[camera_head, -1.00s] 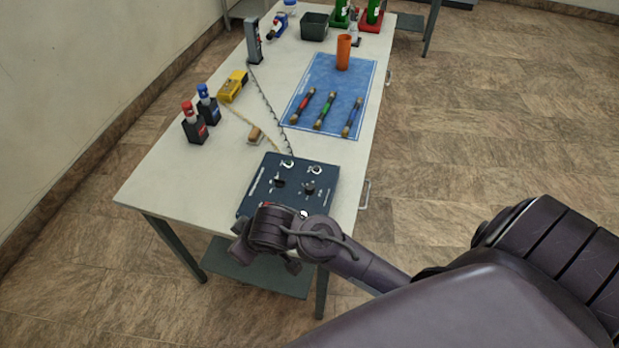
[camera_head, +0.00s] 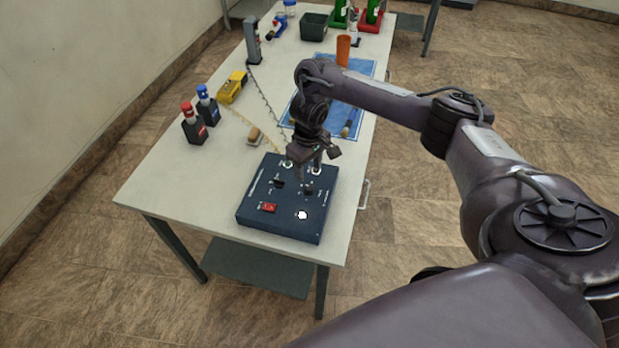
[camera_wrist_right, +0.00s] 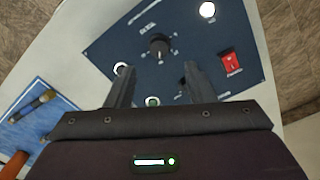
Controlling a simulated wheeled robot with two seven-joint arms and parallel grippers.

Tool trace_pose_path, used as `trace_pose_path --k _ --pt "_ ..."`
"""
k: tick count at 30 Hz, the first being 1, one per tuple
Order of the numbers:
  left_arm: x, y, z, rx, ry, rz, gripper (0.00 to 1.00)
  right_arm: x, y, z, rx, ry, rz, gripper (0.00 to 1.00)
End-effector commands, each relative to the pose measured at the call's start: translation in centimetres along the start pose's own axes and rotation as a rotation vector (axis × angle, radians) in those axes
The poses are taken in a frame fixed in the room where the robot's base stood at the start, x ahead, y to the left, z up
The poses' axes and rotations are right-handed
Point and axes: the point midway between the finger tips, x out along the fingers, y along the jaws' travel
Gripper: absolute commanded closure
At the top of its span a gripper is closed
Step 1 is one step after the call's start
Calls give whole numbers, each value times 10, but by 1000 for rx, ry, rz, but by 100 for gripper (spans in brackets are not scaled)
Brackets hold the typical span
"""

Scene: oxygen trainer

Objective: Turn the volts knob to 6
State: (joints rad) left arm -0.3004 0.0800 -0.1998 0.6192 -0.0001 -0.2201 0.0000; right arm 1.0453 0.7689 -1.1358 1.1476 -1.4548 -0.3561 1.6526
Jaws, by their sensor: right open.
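The dark blue control box (camera_head: 262,222) sits at the near end of the table. It has two black knobs: one right of centre (camera_head: 308,190), also in the right wrist view (camera_wrist_right: 160,46), and one left of centre (camera_head: 279,184). I cannot read which is the volts knob. The left-of-centre knob is mostly hidden behind a finger in the wrist view. My right gripper (camera_head: 304,162) is open and empty above the far part of the box. In the wrist view its fingertips (camera_wrist_right: 157,74) are spread, with the first knob just beyond the gap. My left gripper is not in view.
The box also bears a red switch (camera_head: 269,208), a white lamp (camera_head: 302,215) and two white-ringed terminals. A blue mat (camera_head: 366,75) lies behind my arm.

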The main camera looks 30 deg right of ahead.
Motion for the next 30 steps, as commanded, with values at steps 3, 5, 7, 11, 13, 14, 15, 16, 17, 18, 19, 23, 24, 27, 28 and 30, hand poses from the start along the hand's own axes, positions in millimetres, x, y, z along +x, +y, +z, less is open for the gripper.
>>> trace_pose_path --k 3,5,7,11,13,14,15,16,17,18,19,23,24,27,28,30 --pt "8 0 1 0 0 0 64 12 3 2 15 -9 -2 51" --pt "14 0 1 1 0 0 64 22 2 2 15 -10 -2 51" --pt "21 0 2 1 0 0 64 35 2 3 15 -10 -3 51" --pt "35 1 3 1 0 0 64 56 2 2 13 -7 -3 51" --pt "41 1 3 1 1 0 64 65 2 2 13 -6 -2 51" --pt "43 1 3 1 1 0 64 68 2 1 12 -5 -3 51" --pt "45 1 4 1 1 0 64 71 2 1 11 -4 -2 51" --pt "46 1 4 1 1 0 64 73 2 1 11 -4 -1 51" --pt "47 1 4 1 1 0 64 74 2 1 12 -4 -1 51" --pt "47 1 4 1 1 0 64 76 2 1 12 -4 -1 51" --pt "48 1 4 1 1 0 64 76 2 1 12 -4 -1 51" --pt "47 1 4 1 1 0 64 76 2 1 11 -4 0 51" --pt "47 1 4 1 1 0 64 76 2 1 11 -4 0 51" --pt "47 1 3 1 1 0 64 76 2 1 11 -3 0 51" --pt "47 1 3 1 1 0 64 76 2 1 11 -3 0 55" --pt "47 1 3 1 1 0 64 76 2 1 11 -3 0 64"
